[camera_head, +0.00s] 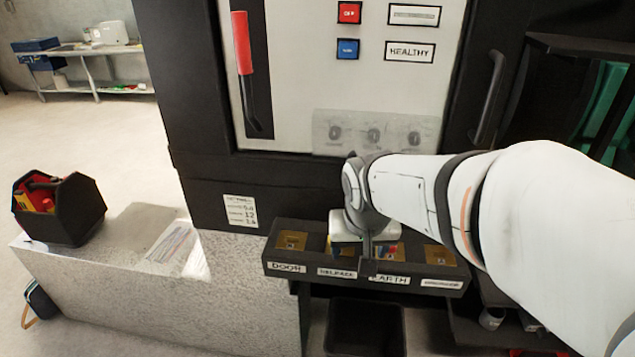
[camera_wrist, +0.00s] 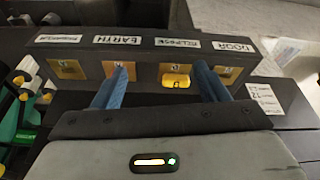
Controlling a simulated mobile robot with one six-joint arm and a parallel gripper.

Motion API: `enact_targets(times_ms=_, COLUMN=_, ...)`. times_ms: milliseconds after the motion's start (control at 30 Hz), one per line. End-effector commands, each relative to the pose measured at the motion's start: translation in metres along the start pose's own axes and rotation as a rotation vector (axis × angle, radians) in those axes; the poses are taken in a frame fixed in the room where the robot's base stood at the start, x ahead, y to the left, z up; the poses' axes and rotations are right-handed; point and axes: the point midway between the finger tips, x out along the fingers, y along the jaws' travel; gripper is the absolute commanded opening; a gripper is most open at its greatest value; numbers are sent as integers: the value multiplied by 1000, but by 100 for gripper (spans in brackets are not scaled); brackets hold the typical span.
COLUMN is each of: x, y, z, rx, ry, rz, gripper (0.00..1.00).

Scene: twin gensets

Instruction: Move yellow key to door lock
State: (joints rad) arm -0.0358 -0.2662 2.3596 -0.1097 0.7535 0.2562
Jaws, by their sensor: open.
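The yellow key (camera_wrist: 176,82) stands out in the wrist view at the brass plate of the key shelf's RELEASE position. My gripper (camera_wrist: 163,70) is open, with one blue finger on each side of the key and a clear gap to it. In the head view my gripper (camera_head: 372,246) is over the key shelf (camera_head: 290,268) and hides much of its middle. The brass plate by the DOOR label (camera_head: 291,240) looks empty. Three round locks sit on the cabinet panel (camera_head: 353,133) above; I cannot read their labels.
The black cabinet (camera_head: 180,85) rises behind the shelf, with a red-handled lever (camera_head: 241,45) and red and blue buttons. A black bin (camera_head: 365,328) is below. A tool caddy (camera_head: 72,208) stands on the grey block at left. Open floor lies farther left.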

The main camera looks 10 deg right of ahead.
Motion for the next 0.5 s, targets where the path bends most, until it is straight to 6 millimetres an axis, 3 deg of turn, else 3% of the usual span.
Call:
enact_targets(times_ms=100, x=23, y=-10, z=-38, rx=58, ry=8, rz=20, gripper=67)
enact_targets(times_ms=200, x=41, y=-17, z=-61, rx=101, ry=22, rz=28, gripper=67)
enact_targets(times_ms=333, x=58, y=-24, z=-80, rx=136, ry=35, rz=32, gripper=67)
enact_targets(times_ms=500, x=69, y=-27, z=-88, rx=154, ry=41, rz=32, gripper=67)
